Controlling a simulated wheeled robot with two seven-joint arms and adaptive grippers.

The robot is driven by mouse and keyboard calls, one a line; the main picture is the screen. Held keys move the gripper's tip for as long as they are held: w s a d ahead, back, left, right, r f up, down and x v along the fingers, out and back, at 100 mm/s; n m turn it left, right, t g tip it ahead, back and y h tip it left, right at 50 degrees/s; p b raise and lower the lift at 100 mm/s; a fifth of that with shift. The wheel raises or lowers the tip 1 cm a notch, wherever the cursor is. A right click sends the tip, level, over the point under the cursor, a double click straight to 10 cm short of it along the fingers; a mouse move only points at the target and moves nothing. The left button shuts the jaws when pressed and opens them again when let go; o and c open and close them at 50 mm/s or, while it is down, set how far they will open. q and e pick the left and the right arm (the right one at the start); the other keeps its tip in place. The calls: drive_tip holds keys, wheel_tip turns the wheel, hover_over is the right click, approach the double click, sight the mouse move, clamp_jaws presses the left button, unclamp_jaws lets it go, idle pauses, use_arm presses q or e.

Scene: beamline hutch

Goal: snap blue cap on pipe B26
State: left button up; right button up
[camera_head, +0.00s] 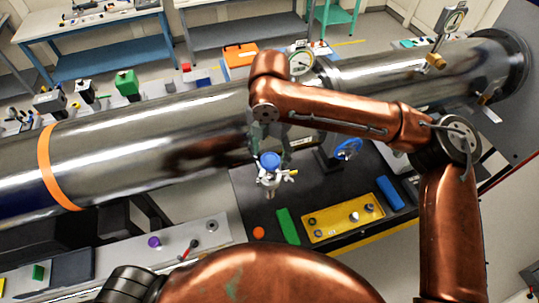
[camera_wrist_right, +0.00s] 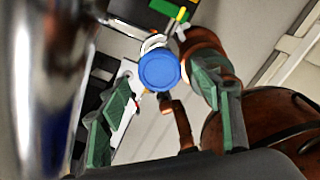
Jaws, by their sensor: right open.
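A blue round cap (camera_head: 270,160) sits at the top of a small upright metal fitting (camera_head: 269,180) with white clamp parts, in front of the large steel pipe. I cannot tell whether the cap is seated on it, and no B26 label is readable. My right gripper (camera_head: 267,142) reaches down just above the cap, its greenish fingers partly hidden under my copper arm. In the right wrist view the cap (camera_wrist_right: 159,71) shows between the two open green fingers (camera_wrist_right: 164,80), with no clear contact. My left gripper is not in view.
The large steel pipe (camera_head: 150,135) runs close behind the fitting. A dark bench panel (camera_head: 243,190) holds a yellow tray (camera_head: 325,226), a green block (camera_head: 287,226), a blue block (camera_head: 390,193) and an orange disc (camera_head: 258,233). A blue handwheel (camera_head: 348,149) stands to the right.

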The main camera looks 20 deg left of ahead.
wheel_tip(320, 180, up, 11)
idle(0.3)
